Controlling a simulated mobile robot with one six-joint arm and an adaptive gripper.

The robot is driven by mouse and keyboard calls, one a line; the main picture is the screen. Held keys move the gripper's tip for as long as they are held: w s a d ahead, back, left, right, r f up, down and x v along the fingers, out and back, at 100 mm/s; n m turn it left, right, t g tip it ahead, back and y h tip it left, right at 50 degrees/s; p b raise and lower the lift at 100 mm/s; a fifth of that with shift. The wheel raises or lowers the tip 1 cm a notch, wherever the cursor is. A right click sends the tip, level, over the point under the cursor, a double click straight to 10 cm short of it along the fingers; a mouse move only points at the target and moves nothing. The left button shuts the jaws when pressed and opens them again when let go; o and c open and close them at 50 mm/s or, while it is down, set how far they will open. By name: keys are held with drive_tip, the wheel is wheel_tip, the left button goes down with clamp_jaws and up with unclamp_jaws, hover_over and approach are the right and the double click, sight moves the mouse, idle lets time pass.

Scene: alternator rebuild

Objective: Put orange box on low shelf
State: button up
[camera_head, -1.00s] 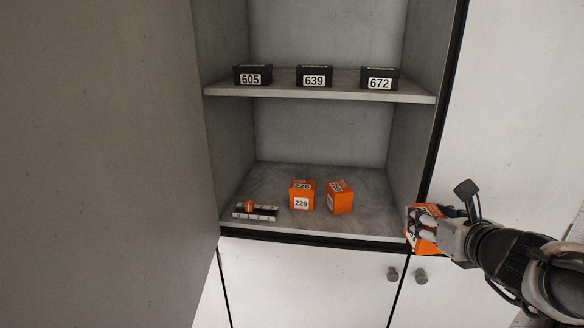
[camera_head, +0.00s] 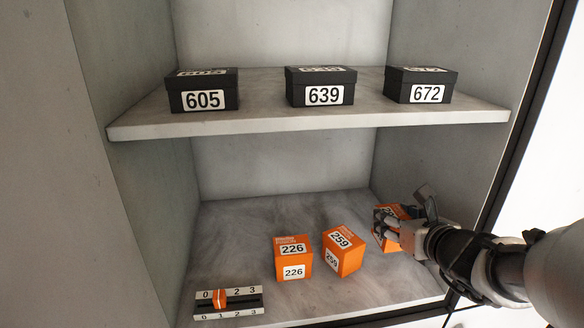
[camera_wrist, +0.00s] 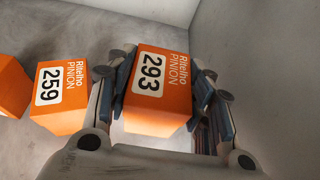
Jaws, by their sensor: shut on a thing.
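My gripper (camera_wrist: 164,96) is shut on an orange box (camera_wrist: 165,115) labelled 293 PINION, with a finger on each side of it. In the head view the held box (camera_head: 383,241) is inside the cabinet, over the right part of the low shelf (camera_head: 345,292). My gripper (camera_head: 393,226) partly hides it there. I cannot tell whether its underside touches the shelf. Two other orange boxes stand on the low shelf to its left: box 259 (camera_head: 342,254) and box 226 (camera_head: 293,258). Box 259 also shows in the wrist view (camera_wrist: 60,100).
Black boxes 605 (camera_head: 203,91), 639 (camera_head: 321,87) and 672 (camera_head: 421,86) stand on the upper shelf (camera_head: 300,118) above. A numbered slider (camera_head: 228,302) lies at the low shelf's front left. The cabinet's right wall (camera_head: 475,90) is close to my arm.

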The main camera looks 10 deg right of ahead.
drive_tip(key=shift+d+f, duration=0.25)
drive_tip(key=shift+f, duration=0.2)
drive_tip(key=shift+s+f+b, duration=0.1)
drive_tip(key=shift+f+b, duration=0.45)
drive_tip(key=shift+f, duration=1.2)
drive_tip(key=shift+f, duration=0.1)
drive_tip(key=o, duration=1.2)
drive_tip(key=shift+c, duration=0.2)
